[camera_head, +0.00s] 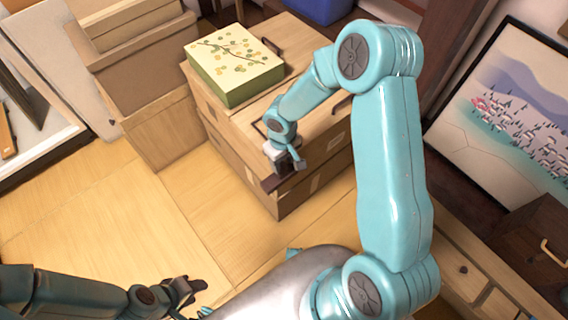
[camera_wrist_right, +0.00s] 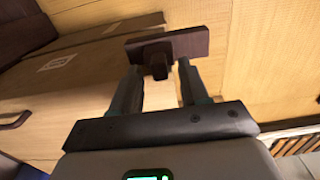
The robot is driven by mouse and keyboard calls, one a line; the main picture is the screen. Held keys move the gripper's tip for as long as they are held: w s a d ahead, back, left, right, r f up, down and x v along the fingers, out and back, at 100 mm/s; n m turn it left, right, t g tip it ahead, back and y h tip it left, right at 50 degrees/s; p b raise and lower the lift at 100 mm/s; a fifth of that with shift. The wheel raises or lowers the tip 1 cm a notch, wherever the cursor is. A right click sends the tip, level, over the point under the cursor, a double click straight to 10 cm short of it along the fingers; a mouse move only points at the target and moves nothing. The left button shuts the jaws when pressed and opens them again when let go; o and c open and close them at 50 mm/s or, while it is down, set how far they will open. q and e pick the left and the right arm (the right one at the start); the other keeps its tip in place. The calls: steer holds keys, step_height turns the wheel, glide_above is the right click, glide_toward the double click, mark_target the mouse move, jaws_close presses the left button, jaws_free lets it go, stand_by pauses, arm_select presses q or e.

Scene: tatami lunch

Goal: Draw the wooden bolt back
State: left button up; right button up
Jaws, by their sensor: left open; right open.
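A dark wooden bar with a short knob, which looks like the wooden bolt (camera_wrist_right: 195,42), shows at the top of the right wrist view. In the head view it appears as a small dark piece (camera_head: 271,184) by the near corner of the boxes. My right gripper (camera_head: 288,168) is open over it. In the right wrist view the knob stands between its two spread fingers (camera_wrist_right: 159,75); I cannot tell whether they touch it. What the bar is fixed to is hidden. My left gripper (camera_head: 190,291) is open and empty, low at the left, far from the bar.
Stacked cardboard boxes (camera_head: 240,160) stand beside my right gripper, with a green patterned box (camera_head: 235,62) on top. More boxes (camera_head: 135,70) stand at the back left. A framed picture (camera_head: 520,110) leans at the right. The tatami floor (camera_head: 110,220) is clear at the left.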

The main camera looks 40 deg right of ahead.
steer(key=shift+f, duration=0.55)
steer(key=shift+c, duration=0.6)
jaws_close()
steer(key=shift+a+f+b, duration=0.1)
steer(key=shift+a+b, duration=0.2)
steer(key=shift+b, duration=0.05)
steer(key=a+b, duration=0.2)
steer(key=a, duration=0.1)
steer(key=shift+s+a, duration=0.1)
steer(key=shift+a, duration=0.35)
steer(key=shift+s, duration=0.1)
